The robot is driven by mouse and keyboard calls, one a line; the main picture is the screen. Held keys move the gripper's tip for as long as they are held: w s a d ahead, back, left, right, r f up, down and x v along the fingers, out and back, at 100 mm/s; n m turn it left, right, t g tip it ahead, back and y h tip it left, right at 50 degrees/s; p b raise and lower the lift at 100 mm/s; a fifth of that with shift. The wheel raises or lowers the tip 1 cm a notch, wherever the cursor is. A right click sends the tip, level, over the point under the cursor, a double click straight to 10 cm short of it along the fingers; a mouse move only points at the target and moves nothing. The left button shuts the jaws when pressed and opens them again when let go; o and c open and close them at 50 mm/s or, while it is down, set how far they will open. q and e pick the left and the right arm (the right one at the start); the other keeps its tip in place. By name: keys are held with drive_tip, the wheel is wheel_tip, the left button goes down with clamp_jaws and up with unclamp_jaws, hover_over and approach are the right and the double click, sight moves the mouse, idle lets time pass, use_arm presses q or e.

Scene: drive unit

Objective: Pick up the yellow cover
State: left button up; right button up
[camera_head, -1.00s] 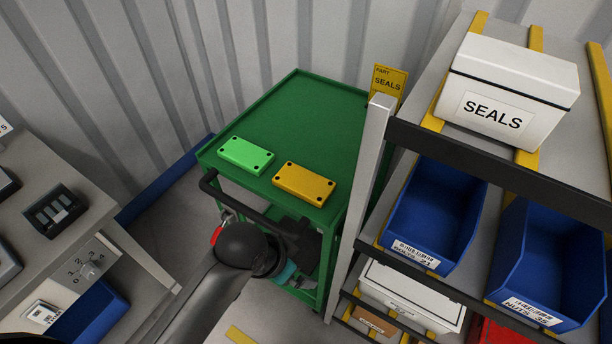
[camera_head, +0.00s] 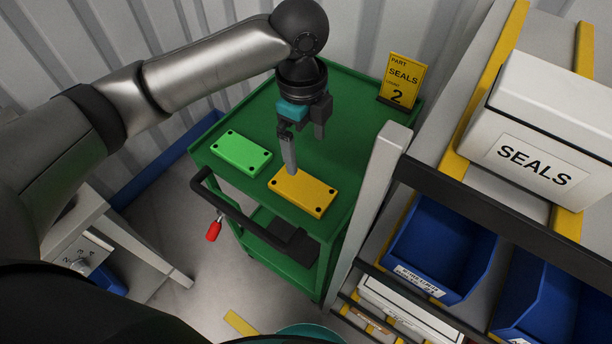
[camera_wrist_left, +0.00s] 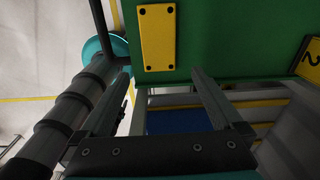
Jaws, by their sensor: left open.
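The yellow cover (camera_head: 302,194), a flat plate with dark corner holes, lies on the green cart top (camera_head: 345,120) near its front edge. It also shows at the top of the left wrist view (camera_wrist_left: 157,38). My left gripper (camera_head: 305,148) points down over the cart at the cover's far side. One fingertip overlaps the cover's far edge in the head view; I cannot tell whether it touches. In the left wrist view the open fingers (camera_wrist_left: 170,85) have nothing between them, and the cover lies beyond their tips. My right gripper is not in view.
A green cover (camera_head: 240,153) lies left of the yellow one. A yellow SEALS sign (camera_head: 402,82) stands at the cart's back right. The cart's black handle (camera_head: 245,215) runs along the front. A shelf rack with a light post (camera_head: 375,185) and blue bins (camera_head: 437,245) stands close on the right.

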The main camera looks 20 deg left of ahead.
use_arm(q)
drive_tip(key=b, duration=0.2)
hover_over(302, 187)
wheel_tip(302, 187, down, 9)
drive_tip(key=shift+w, duration=0.1)
wheel_tip(302, 187, down, 5)
drive_tip(key=shift+d+f+b, duration=0.1)
drive_tip(key=shift+b, duration=0.65)
drive_tip(key=c, duration=1.2)
